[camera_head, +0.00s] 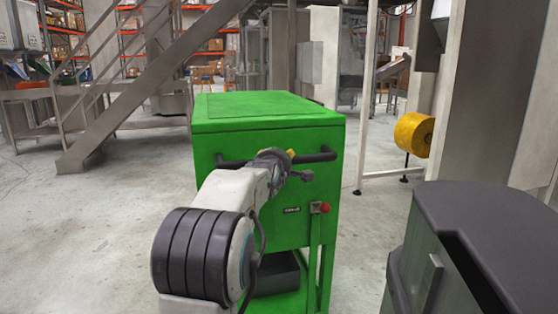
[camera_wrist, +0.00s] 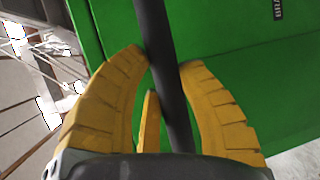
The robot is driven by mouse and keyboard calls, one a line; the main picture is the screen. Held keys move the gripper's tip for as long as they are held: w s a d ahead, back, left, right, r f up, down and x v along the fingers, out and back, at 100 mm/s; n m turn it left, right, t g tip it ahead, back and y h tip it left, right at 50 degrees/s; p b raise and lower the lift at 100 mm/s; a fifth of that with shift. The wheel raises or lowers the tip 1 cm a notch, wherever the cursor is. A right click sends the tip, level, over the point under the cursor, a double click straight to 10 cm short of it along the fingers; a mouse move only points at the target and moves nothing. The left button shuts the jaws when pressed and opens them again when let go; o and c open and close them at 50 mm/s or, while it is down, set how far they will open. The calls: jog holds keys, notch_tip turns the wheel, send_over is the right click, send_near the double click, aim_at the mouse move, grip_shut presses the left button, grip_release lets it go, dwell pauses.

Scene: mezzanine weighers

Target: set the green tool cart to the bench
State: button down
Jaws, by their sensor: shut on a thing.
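The green tool cart (camera_head: 265,140) stands upright on the concrete floor right in front of me, with a flat green top and a dark push handle (camera_head: 318,156) across its near side. My gripper (camera_head: 289,153) is at that handle. In the wrist view the yellow fingers of my gripper (camera_wrist: 165,62) are closed around the dark handle bar (camera_wrist: 172,90), with the green cart panel (camera_wrist: 240,60) behind it. My arm hides part of the cart's near left side. I cannot make out the bench for certain.
A metal staircase (camera_head: 140,88) rises at the left behind the cart. A yellow drum-shaped part (camera_head: 413,134) sits right of the cart by a pale post. A dark-topped grey bin (camera_head: 490,235) stands close at the lower right. Open floor (camera_head: 90,230) lies to the left.

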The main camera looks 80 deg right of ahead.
jog(key=c, duration=1.2)
grip_release()
jog(key=shift+s+f, duration=0.25)
jog(key=shift+f, duration=0.1)
jog(key=o, duration=0.5)
jog(key=shift+w+d+r, duration=0.1)
jog(key=shift+c, duration=0.2)
jog(key=shift+r, duration=0.1)
jog(key=a+r, duration=0.2)
jog(key=a, duration=1)
jog(key=shift+w+r, duration=0.1)
jog(key=shift+w, duration=0.05)
